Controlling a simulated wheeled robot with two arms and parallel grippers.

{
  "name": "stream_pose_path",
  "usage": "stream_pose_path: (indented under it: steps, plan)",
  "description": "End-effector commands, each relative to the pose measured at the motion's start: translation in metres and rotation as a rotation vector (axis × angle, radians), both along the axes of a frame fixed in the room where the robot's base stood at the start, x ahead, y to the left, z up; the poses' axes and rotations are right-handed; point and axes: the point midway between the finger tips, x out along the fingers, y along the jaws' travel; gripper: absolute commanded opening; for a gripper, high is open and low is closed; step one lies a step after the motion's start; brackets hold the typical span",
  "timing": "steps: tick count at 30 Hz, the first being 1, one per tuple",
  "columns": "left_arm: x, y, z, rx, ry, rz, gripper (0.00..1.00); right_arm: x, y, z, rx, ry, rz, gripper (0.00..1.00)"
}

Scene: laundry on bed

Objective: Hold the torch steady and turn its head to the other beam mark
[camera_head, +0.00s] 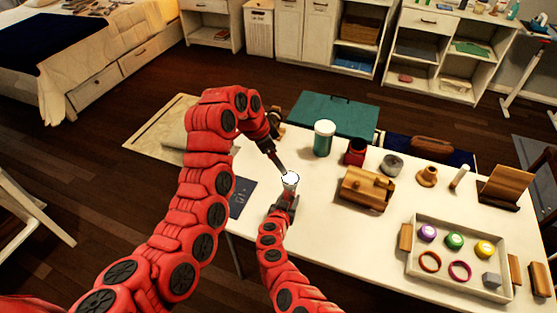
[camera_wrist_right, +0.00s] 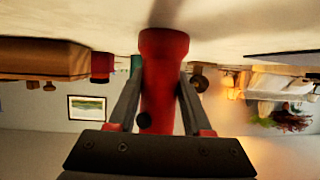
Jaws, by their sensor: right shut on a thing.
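The torch stands about upright at the table's near left part, its pale head (camera_head: 290,178) on top. In the right wrist view its red body (camera_wrist_right: 165,75) runs between the two fingers, with a dark round button on it. My right gripper (camera_head: 287,198) is shut on this red body from the near side. My left gripper (camera_head: 284,170) comes down from the upper left, its tips right at the torch head. I cannot tell whether they touch it or are shut. The beam marks are too small to see.
On the white table (camera_head: 320,240) stand a green jar (camera_head: 324,138), a red container (camera_head: 355,152) and a wooden box (camera_head: 366,188). A tray (camera_head: 410,262) with coloured pieces lies at the right. A dark flat sheet (camera_head: 240,197) lies left of the torch. The table's front middle is clear.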

Motion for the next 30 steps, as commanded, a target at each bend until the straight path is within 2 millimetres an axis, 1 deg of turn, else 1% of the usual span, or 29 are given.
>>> stream_pose_path:
  steps: [6,7,11,12,23,28,30]
  plan:
    - [0.000,0.000,0.000,0.000,0.000,0.000,0.95,0.000,0.000,0.000,0.000,0.000,-0.001,0.00]
    - [0.000,0.000,0.000,0.000,-0.001,0.000,0.95,0.000,0.000,0.000,0.000,0.000,-0.001,0.53]
    - [0.000,0.000,0.000,0.000,-0.001,0.000,0.95,0.000,0.000,0.000,0.000,0.000,0.000,0.77]
    - [0.000,0.000,0.000,0.000,-0.001,0.000,0.95,0.000,0.000,0.000,0.000,0.000,0.000,0.84]
    - [0.000,0.000,0.000,0.000,-0.001,0.000,0.95,-0.002,0.001,0.000,0.002,0.001,0.001,0.85]
    - [0.000,0.000,0.000,0.000,-0.001,0.000,0.95,-0.010,0.005,0.004,0.005,-0.001,0.002,0.85]
    - [0.000,0.000,0.000,0.000,-0.001,0.000,0.95,-0.017,0.007,0.005,0.008,0.001,0.002,0.85]
